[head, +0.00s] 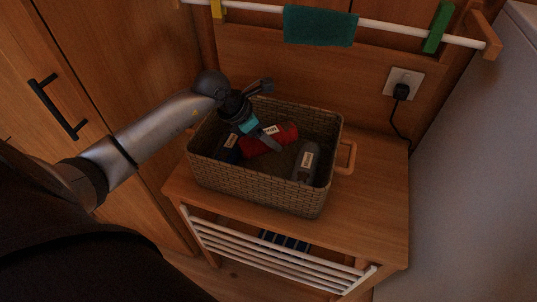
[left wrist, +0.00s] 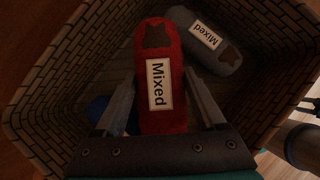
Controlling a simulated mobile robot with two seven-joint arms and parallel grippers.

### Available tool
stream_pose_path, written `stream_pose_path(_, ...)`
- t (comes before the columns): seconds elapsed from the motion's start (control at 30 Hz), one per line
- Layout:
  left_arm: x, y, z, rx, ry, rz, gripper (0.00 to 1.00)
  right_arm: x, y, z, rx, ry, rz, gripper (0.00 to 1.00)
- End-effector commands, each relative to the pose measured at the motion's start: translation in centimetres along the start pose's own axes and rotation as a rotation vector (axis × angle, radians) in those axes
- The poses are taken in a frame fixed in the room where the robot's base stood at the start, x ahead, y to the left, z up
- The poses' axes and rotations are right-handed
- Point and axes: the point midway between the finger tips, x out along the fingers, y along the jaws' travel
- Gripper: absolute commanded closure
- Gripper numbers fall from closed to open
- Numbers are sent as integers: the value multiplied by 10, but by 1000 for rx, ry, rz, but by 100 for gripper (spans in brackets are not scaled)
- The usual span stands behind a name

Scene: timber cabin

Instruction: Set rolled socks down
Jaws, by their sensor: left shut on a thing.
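The red rolled socks (head: 284,136) have a white "Mixed" label and are inside the wicker basket (head: 260,188). My left gripper (head: 270,139) reaches down into the basket and is shut on them. In the left wrist view the red socks (left wrist: 161,45) lie lengthwise between the two fingers of my left gripper (left wrist: 160,88). Grey rolled socks (head: 306,162) lie to the right in the basket, apart from the red ones. Dark blue socks (head: 229,149) lie at the left, partly hidden. Whether the red socks touch the basket floor is unclear. My right gripper is out of view.
The basket stands on a wooden bench (head: 378,205) with a white slatted rack (head: 275,250) below. Bare bench top is to the right. A rail with a green cloth (head: 320,27) runs above. A plugged socket (head: 403,84) is on the back panel.

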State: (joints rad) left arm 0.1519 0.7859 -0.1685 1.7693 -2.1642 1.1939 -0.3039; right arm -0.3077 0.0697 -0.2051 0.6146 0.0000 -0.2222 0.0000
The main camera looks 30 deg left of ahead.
Motion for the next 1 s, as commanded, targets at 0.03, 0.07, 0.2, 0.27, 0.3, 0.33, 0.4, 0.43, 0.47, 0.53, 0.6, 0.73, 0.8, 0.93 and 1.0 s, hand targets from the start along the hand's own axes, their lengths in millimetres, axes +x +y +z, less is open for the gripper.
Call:
stream_pose_path(0.03, 9, -1, -6, -3, 0, -2, 88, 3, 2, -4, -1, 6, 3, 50)
stream_pose_path(0.07, 12, -1, -8, -2, 0, -2, 88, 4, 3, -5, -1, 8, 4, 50)
stream_pose_path(0.2, 21, 0, -13, 1, -2, 0, 88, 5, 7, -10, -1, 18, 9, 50)
stream_pose_path(0.27, 24, 0, -15, 1, -2, 0, 88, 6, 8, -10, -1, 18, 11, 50)
stream_pose_path(0.3, 27, 0, -17, 0, -1, 0, 88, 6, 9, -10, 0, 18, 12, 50)
stream_pose_path(0.33, 30, 0, -19, -1, 0, -1, 88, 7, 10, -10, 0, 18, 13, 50)
stream_pose_path(0.4, 38, 0, -25, -2, 0, -1, 88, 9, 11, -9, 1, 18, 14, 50)
stream_pose_path(0.43, 43, 0, -27, -2, 0, -2, 88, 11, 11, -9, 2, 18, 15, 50)
stream_pose_path(0.47, 47, -1, -30, -4, 0, -2, 88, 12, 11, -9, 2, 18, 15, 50)
stream_pose_path(0.53, 55, 0, -36, -2, 0, -2, 88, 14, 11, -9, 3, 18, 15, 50)
stream_pose_path(0.6, 58, 0, -37, 0, -1, 0, 88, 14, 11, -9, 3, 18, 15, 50)
stream_pose_path(0.73, 57, 0, -36, 1, -2, 1, 88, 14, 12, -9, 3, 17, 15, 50)
stream_pose_path(0.8, 57, 0, -36, 1, -1, 1, 88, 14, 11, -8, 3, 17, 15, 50)
stream_pose_path(0.93, 60, 0, -38, 1, 0, 0, 27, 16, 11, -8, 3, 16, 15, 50)
stream_pose_path(1.0, 59, 0, -38, 1, 0, 0, 19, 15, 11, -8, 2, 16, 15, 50)
